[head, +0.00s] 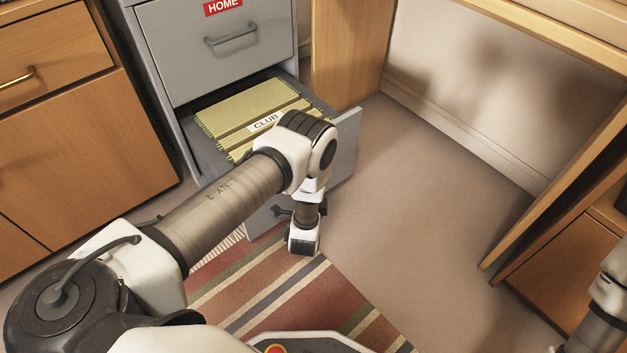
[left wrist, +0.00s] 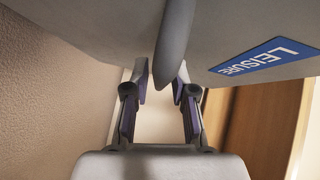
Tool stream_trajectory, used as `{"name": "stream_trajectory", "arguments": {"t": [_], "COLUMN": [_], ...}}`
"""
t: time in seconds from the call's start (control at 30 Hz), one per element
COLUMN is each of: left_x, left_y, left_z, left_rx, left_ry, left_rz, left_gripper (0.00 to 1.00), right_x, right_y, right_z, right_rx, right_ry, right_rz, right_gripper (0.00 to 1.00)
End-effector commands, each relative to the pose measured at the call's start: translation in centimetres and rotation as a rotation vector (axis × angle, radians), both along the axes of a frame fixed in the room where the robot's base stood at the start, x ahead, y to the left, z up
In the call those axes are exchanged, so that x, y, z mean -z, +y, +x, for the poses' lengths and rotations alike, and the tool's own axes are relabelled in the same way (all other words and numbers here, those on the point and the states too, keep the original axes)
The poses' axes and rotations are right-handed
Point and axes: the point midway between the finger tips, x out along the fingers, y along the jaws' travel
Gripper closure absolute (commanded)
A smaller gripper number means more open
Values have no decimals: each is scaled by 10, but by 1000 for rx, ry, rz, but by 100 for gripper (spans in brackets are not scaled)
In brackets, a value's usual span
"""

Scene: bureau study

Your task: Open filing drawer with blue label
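The blue label (left wrist: 266,60) reads LEISURE and sits on a grey drawer front in the left wrist view. A grey handle (left wrist: 179,62) stands out from that front. My left gripper (left wrist: 163,86) is open, with its fingers on either side of the handle and a gap showing between them. In the head view, a drawer (head: 346,148) below the HOME drawer (head: 222,60) is pulled out. My left arm reaches over it and hides much of its front, including any label. The left fingers are mostly hidden there. My right gripper is out of view.
Yellow-green hanging files (head: 240,108) with a CLUB tag fill the pulled-out drawer. A wooden cabinet (head: 85,130) stands left of the grey filing cabinet. A wooden desk (head: 560,30) is at right. A striped rug (head: 290,300) lies in front, with clear carpet to the right.

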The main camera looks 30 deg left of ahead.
Motion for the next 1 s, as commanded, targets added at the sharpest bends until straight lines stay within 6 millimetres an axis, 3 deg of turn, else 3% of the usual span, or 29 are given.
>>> {"name": "stream_trajectory", "arguments": {"t": [0.37,0.47,0.8,1.0], "left_x": [0,-2,-14,-17], "left_y": [-2,-8,-39,-45], "left_z": [-5,-19,-94,-111], "left_rx": [1,3,4,0], "left_ry": [1,3,3,0], "left_rz": [0,0,0,1], "left_gripper": [63,63,63,63], "right_x": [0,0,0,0], "right_y": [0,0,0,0], "right_z": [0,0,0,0], "right_rx": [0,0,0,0], "right_ry": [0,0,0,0], "right_rz": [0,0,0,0], "right_gripper": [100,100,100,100]}}
